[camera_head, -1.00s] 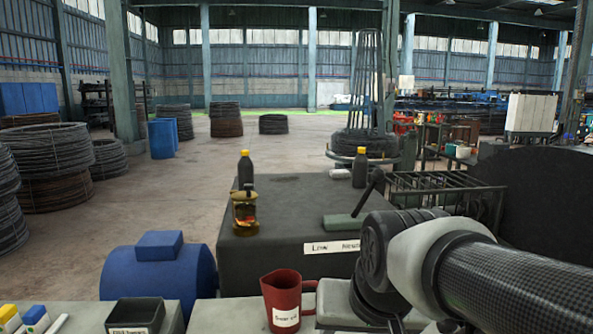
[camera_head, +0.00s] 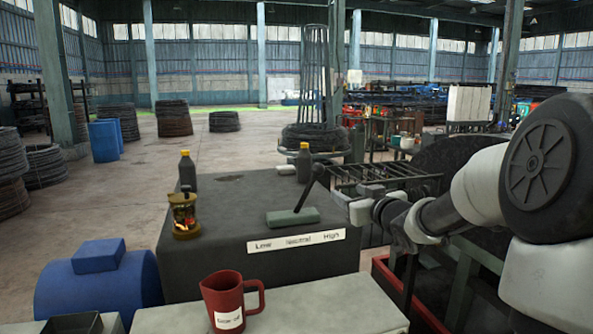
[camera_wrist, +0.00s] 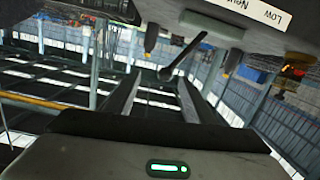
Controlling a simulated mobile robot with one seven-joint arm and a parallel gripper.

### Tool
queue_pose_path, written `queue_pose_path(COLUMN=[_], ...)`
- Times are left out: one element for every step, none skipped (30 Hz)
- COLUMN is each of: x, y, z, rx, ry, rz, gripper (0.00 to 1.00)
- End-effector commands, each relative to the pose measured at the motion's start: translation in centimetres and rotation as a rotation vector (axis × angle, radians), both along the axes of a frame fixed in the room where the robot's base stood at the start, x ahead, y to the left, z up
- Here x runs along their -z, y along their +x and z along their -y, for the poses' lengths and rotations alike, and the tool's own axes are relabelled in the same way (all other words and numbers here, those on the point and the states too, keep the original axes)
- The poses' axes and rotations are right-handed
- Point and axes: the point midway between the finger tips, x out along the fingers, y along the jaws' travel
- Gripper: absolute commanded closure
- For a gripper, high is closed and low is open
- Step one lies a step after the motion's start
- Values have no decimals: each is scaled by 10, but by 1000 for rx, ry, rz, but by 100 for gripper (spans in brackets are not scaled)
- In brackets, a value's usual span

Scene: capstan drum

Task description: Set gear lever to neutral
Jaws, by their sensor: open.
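The gear lever (camera_head: 309,188) is a black rod with a dark knob, rising from a grey-green base (camera_head: 292,217) on a dark gearbox housing (camera_head: 215,260). It leans to the right in the head view. A white label (camera_head: 296,241) below it reads Low, Neutral, High from left to right. My gripper (camera_head: 345,199) is just right of the lever. In the wrist view my gripper (camera_wrist: 158,92) has its two fingers apart and empty. The lever (camera_wrist: 188,57) shows upside down beyond the fingertips, its knob near the gap; the exact distance cannot be told.
An oil lantern (camera_head: 184,215) and two dark bottles with yellow caps (camera_head: 187,171) (camera_head: 304,162) stand on the housing. A red jug (camera_head: 225,300) stands on the front bench. A blue motor (camera_head: 98,280) is at left. A dark metal rack (camera_head: 385,175) lies behind my gripper.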

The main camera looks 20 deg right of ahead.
Motion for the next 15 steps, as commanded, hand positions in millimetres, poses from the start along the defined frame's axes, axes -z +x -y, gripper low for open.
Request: queue_pose_path(x=[-8,-12,-17,-19,-21,-23,-24,-25,-24,-24,-25,-24,-24,-24,-24], y=[-2,-3,-4,-5,-5,-4,-2,0,4,8,13,20,26,32,41], z=[4,3,2,1,0,-1,-2,-3,-3,-4,-5,-6,-7,-8,-9], rx=[-33,-52,-73,-86,-93,-101,-105,-108,-107,-108,-108,-108,-108,-108,-107], ry=[-4,-10,-15,-17,-19,-21,-22,-22,-20,-20,-21,-19,-19,-19,-18], rz=[43,63,85,98,107,115,118,119,119,119,119,118,118,118,119], gripper=[51,51,51,51,51,51,51,51,51,51,51,51,51,51,51])
